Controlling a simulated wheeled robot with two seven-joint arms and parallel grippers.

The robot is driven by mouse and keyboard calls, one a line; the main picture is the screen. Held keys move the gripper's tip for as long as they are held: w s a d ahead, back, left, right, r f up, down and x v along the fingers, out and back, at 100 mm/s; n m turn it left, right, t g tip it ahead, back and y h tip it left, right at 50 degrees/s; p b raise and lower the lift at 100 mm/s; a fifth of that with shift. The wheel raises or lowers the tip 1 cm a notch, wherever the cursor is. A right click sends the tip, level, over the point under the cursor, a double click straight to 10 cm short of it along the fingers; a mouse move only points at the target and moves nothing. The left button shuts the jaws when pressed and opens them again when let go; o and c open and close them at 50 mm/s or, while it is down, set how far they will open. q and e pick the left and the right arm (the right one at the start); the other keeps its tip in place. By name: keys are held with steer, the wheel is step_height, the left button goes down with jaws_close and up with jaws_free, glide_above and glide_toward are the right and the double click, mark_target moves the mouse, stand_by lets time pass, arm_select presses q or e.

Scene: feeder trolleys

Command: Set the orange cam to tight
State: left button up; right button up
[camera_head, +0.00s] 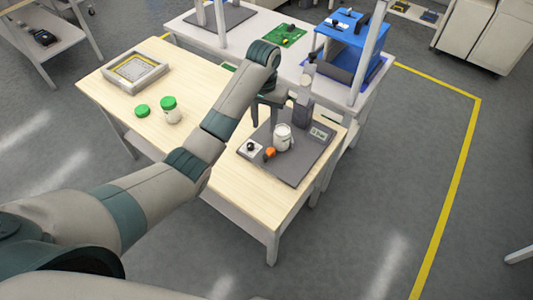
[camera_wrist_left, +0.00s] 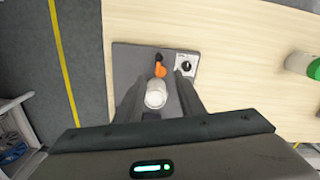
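The orange cam (camera_head: 269,152) sits low on the grey base plate (camera_head: 300,172), in front of a white cylinder (camera_head: 282,137). In the left wrist view the cam (camera_wrist_left: 160,71) shows just beyond the cylinder (camera_wrist_left: 155,95), with a small dark part at its far end. My left gripper (camera_head: 263,122) points down over the plate, behind the cam in the head view. In the wrist view its two fingers (camera_wrist_left: 158,80) are spread, with the cylinder and cam showing between them. I see no contact with the cam. My right gripper is not in view.
A white box with a black knob (camera_head: 251,148) stands left of the cam. A grey post (camera_head: 303,108) and a small label (camera_head: 319,133) stand on the plate.

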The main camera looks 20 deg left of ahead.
arm_select(q)
steer(key=shift+f+b, duration=0.6)
steer(key=shift+f, duration=0.1)
steer(key=b, duration=0.2)
glide_above(265, 156)
step_height(265, 156, down, 4)
steer(key=f, duration=0.1)
step_height(265, 156, down, 10)
steer(key=shift+r+p, duration=0.1)
steer(key=shift+p, duration=0.8)
steer(key=shift+f, duration=0.6)
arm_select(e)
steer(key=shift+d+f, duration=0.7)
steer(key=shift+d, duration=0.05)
arm_select(q)
steer(key=shift+c, duration=0.3)
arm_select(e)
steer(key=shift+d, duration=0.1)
arm_select(q)
jaws_close()
